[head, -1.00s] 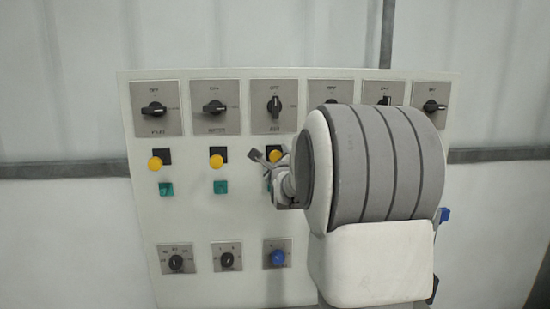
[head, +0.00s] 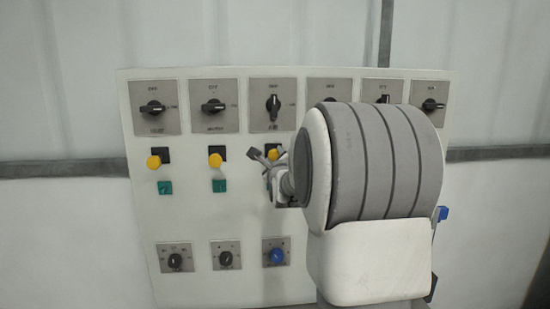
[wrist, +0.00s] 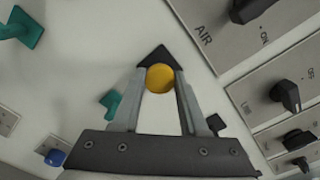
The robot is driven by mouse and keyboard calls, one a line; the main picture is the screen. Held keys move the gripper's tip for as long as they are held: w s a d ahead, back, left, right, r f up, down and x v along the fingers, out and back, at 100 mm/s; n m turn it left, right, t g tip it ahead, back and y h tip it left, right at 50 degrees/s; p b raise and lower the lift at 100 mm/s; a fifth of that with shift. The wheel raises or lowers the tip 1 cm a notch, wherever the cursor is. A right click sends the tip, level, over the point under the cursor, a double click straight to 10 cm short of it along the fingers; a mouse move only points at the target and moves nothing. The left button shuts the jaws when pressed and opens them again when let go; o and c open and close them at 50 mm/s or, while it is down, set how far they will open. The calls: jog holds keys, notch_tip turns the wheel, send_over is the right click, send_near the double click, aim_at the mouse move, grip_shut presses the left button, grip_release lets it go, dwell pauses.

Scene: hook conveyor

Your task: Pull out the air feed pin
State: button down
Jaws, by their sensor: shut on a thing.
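The air feed pin is a round yellow knob (wrist: 160,78) on a black square mount, seen in the wrist view beside the plate marked AIR (wrist: 205,35). My gripper (wrist: 160,82) is shut on it, with one finger on each side of the yellow head. In the head view my gripper (head: 270,158) is at the third column of the panel, below the third rotary switch (head: 273,104). There the pin is mostly hidden behind my gripper and arm.
The white panel (head: 200,275) carries a top row of black rotary switches. Two other yellow knobs (head: 154,162) (head: 215,160) sit to the left, with green parts (head: 165,187) below. A blue knob (head: 277,256) is lower down. My arm hides the panel's right side.

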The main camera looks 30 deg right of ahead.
aim_at(275, 156)
dwell(0.8)
jog(key=shift+s+a+b, duration=0.1)
jog(key=shift+s+b, duration=0.05)
jog(key=shift+b, duration=0.2)
jog(key=b+v, duration=0.2)
jog(key=shift+s+a, duration=0.2)
jog(key=shift+s, duration=0.15)
jog(key=shift+c, duration=2.1)
grip_release()
jog(key=shift+s, duration=0.1)
jog(key=shift+s+a, duration=0.1)
jog(key=shift+s, duration=0.05)
